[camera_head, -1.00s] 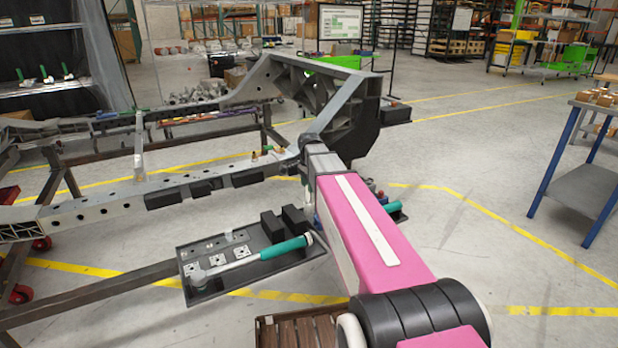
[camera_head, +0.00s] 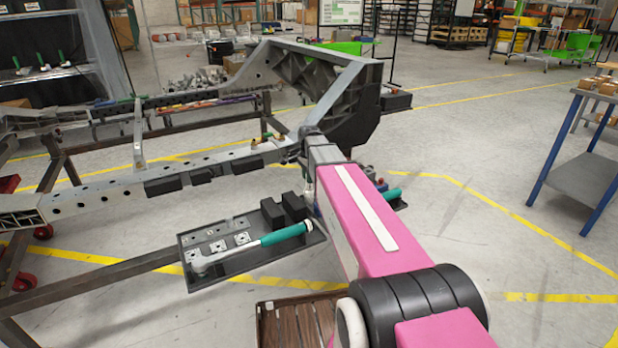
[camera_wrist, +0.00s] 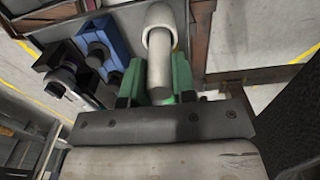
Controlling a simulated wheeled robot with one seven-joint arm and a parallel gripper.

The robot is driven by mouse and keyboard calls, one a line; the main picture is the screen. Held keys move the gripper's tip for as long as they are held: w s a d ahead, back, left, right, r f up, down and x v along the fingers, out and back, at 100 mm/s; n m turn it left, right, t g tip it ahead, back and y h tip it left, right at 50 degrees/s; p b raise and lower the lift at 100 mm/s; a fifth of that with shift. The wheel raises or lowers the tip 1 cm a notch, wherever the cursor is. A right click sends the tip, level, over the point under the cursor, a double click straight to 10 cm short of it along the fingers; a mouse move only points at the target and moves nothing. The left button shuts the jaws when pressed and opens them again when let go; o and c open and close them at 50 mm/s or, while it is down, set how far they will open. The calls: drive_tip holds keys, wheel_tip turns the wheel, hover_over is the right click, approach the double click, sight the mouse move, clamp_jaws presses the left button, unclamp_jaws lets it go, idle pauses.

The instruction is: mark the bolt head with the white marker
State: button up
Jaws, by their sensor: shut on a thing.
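In the wrist view my gripper (camera_wrist: 157,78) has green fingers, shut on the white marker (camera_wrist: 160,62). The marker is a pale cylinder with a wider, rounded white end pointing away from the palm. In the head view my pink arm hides most of the gripper. The grey chassis frame (camera_head: 125,192) runs across the left and middle, with its large dark bracket (camera_head: 352,112) beyond my arm. Small brass-coloured fittings (camera_head: 254,143) stand on the rail near that bracket. I cannot tell which of them, if any, is the bolt head.
A dark tray (camera_head: 222,276) beside the chassis holds a green-handled ratchet (camera_head: 285,234), square plates and black blocks. Blue parts (camera_wrist: 100,42) lie left of the marker in the wrist view. A blue-legged table (camera_head: 590,178) stands right. The floor between is clear.

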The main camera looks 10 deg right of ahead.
drive_tip(key=shift+r, duration=3.7)
